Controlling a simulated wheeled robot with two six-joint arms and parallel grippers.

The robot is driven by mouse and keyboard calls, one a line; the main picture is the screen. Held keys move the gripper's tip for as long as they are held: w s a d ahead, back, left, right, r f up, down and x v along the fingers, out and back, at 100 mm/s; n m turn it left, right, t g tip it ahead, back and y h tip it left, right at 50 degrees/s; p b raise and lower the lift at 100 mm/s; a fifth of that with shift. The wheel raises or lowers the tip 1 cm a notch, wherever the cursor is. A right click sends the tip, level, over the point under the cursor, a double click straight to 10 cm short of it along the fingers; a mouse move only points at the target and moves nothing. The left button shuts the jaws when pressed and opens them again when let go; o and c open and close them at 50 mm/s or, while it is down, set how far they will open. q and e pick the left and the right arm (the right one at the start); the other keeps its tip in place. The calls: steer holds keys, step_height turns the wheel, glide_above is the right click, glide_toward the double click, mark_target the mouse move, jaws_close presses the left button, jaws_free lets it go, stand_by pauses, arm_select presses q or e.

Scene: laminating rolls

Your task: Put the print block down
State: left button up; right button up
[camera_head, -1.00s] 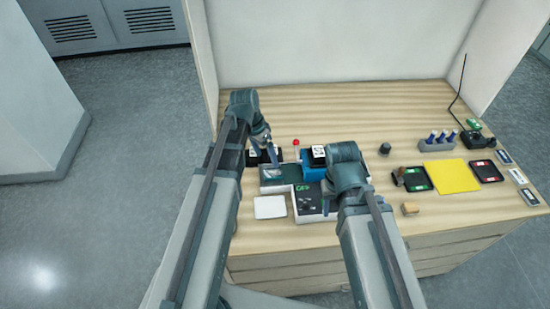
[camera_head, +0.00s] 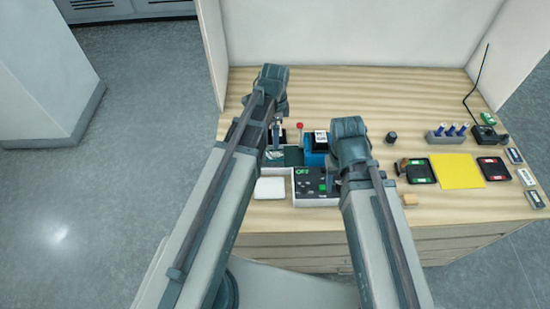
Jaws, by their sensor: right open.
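I cannot tell for sure which thing is the print block. A small tan block (camera_head: 410,199) lies on the table near its front edge, right of my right arm. A brown, wooden-looking piece (camera_head: 401,165) stands at the left edge of a black pad with a green label (camera_head: 420,171). My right gripper (camera_head: 331,182) is open, pointing down over the machine's dark panel marked OFF (camera_head: 306,180), partly hidden by its arm. My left gripper (camera_head: 277,133) points down near the machine's back left. Its fingers are too small to read.
A white pad (camera_head: 270,188) lies left of the panel. A blue unit with a black-and-white marked top (camera_head: 316,145) and a red knob (camera_head: 300,126) stand behind. A yellow sheet (camera_head: 458,170), red-labelled pad (camera_head: 493,169) and bottle rack (camera_head: 448,136) are at the right.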

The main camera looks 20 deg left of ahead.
arm_select(q)
steer(key=b, duration=0.5)
glide_above(275, 154)
step_height(275, 154, down, 6)
steer(key=shift+s+f, duration=0.1)
steer(key=shift+s, duration=0.05)
arm_select(e)
step_height(275, 154, down, 6)
steer(key=shift+f, duration=0.15)
arm_select(q)
step_height(275, 154, down, 5)
steer(key=b, duration=0.5)
steer(key=shift+f, duration=0.2)
arm_select(e)
step_height(275, 154, down, 5)
steer(key=shift+f, duration=0.1)
arm_select(q)
steer(key=shift+r, duration=0.1)
jaws_close()
steer(key=shift+r, duration=0.1)
